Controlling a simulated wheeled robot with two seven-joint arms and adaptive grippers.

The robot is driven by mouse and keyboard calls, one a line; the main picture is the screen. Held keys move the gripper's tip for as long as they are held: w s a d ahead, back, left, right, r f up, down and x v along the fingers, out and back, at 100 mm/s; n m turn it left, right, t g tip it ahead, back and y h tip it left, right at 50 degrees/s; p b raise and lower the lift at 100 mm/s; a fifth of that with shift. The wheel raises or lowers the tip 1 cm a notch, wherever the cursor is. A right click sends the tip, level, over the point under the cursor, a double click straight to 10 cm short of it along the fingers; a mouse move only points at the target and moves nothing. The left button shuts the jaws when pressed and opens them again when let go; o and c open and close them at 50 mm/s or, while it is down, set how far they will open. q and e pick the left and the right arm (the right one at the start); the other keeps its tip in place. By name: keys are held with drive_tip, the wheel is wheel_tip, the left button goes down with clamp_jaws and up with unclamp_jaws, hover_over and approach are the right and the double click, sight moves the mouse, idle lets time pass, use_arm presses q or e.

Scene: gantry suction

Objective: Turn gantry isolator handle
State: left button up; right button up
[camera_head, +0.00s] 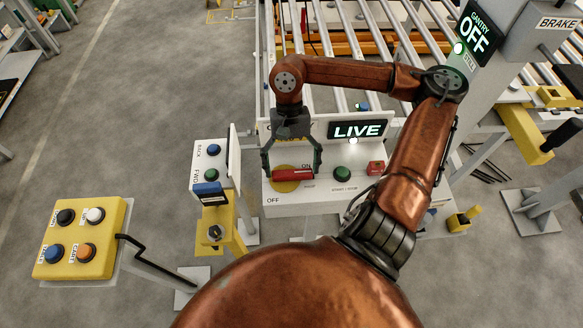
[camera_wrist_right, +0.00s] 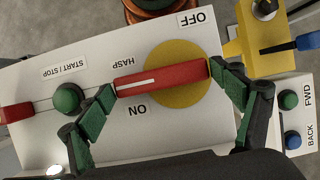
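The red isolator handle (camera_head: 293,175) sits on a round yellow plate (camera_head: 284,187) on a white panel, below the lit LIVE sign (camera_head: 357,130). The handle also shows in the right wrist view (camera_wrist_right: 160,80), lying nearly along the panel's length, with a white line on it. OFF, ON and HASP labels surround it. My right gripper (camera_head: 292,168) is spread wide, with one fingertip at each end of the handle; its green fingers also show in the right wrist view (camera_wrist_right: 160,80). Whether the fingertips press on the handle is unclear. My left gripper is not in view.
A green start/stop button (camera_head: 342,173) and a red block (camera_head: 375,168) sit right of the handle. A BACK/FWD button box (camera_head: 211,163) stands to the left. A yellow button pedestal (camera_head: 80,238) is farther left. A GANTRY OFF sign (camera_head: 474,36) is upper right.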

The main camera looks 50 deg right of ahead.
drive_tip(key=o, duration=0.3)
drive_tip(key=v, duration=1.2)
idle(0.4)
